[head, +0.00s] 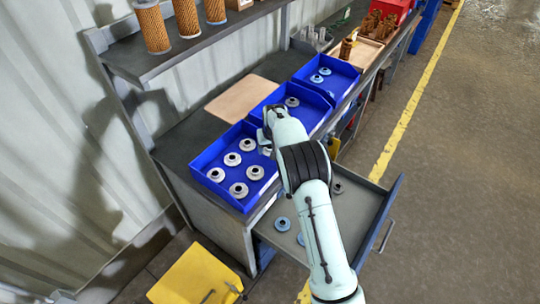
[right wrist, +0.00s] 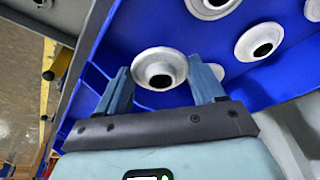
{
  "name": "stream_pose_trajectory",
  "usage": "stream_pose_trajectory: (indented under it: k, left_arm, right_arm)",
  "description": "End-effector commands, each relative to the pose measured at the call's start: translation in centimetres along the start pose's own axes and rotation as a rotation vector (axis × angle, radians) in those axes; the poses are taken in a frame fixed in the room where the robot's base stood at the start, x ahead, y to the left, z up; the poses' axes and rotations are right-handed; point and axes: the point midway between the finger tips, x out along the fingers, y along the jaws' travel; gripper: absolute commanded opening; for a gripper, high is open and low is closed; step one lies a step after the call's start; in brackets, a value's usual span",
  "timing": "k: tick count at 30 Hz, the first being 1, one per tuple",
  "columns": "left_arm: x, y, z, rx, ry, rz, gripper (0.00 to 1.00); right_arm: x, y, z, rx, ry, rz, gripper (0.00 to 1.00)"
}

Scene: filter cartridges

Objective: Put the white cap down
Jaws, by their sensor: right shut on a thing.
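My right gripper (head: 266,142) is shut on a white cap with a dark centre hole. In the right wrist view the held white cap (right wrist: 160,68) sits between the two fingertips (right wrist: 163,82). It is over the near blue tray (head: 213,148), by the side towards the middle tray. In the head view my gripper and arm largely cover the held cap. I cannot tell if it touches the tray floor. Several other white caps (head: 238,189) lie in that tray, apart from one another. My left gripper is not in view.
The middle blue tray (head: 318,118) holds a grey cap (head: 292,101). The far blue tray (head: 343,84) holds blue caps (head: 316,78). An open drawer (head: 360,215) below my right arm holds blue caps (head: 283,224) and a grey one. A shelf (head: 190,50) carries orange-brown cartridges (head: 152,27).

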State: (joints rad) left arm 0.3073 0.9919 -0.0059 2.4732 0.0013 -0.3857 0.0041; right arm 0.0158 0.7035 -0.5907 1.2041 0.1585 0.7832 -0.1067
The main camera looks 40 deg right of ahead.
Motion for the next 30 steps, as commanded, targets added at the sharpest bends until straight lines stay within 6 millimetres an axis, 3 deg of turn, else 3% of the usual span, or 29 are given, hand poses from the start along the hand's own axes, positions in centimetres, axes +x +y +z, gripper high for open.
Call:
stream_pose_trajectory:
  k: [10, 22, 23, 24, 30]
  left_arm:
    - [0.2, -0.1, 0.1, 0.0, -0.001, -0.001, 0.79]
    - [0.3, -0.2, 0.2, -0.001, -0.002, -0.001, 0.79]
    - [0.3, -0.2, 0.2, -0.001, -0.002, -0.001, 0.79]
    - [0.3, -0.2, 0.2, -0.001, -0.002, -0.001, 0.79]
    - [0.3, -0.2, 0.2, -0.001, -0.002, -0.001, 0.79]
  right_arm:
    - [4.0, 0.0, 1.2, 0.001, -0.003, 0.0, 0.4]
    - [4.6, 0.0, 1.3, 0.001, -0.001, -0.001, 0.4]
    - [4.5, 0.0, 1.3, 0.0, -0.001, -0.001, 0.75]
    - [4.5, 0.0, 1.3, 0.0, -0.001, -0.001, 0.79]
    - [4.5, 0.0, 1.3, 0.001, 0.0, -0.001, 0.79]
